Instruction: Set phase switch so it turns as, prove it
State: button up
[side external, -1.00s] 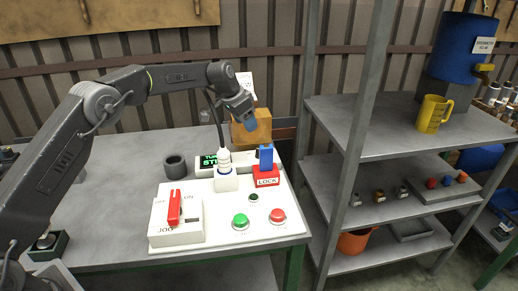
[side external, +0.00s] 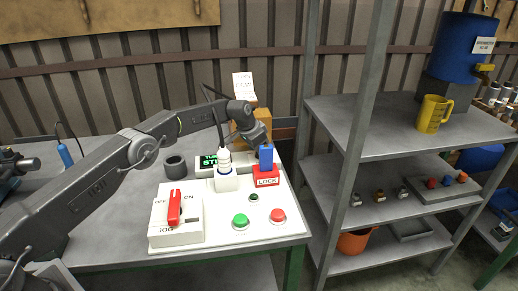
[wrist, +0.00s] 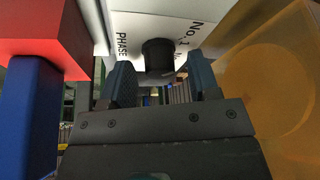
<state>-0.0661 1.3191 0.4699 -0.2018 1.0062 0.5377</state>
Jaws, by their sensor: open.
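The phase switch is a black knob (wrist: 158,58) on a white box (wrist: 135,33) with printed "PHASE" and "No.1" lettering in the wrist view. My gripper (wrist: 161,82) is open, with one dark finger on each side of the knob; whether either touches it I cannot tell. In the side view my gripper (side external: 261,143) is low at the back of the white panel (side external: 270,240), behind the blue handle (side external: 266,157) of the red LOCK block (side external: 266,177). That handle hides the switch there. The display (side external: 205,162) shows green letters, partly covered by a white column (side external: 226,165).
The blue handle also stands close on the left in the wrist view (wrist: 30,115), and an orange-yellow box (wrist: 270,90) is close on the right. A red lever (side external: 175,208), a green button (side external: 240,221) and a red button (side external: 278,215) are on the panel. A dark cup (side external: 175,166) stands left.

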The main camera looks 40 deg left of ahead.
jog(key=c, duration=0.9)
jog(key=shift+m+h, duration=0.3)
jog(key=shift+m, duration=0.4)
jog(key=o, duration=0.9)
jog(key=shift+r, duration=0.1)
jog(key=v, duration=1.3)
jog(key=shift+a+r, duration=0.2)
jog(key=shift+r, duration=0.1)
jog(key=shift+s, duration=0.1)
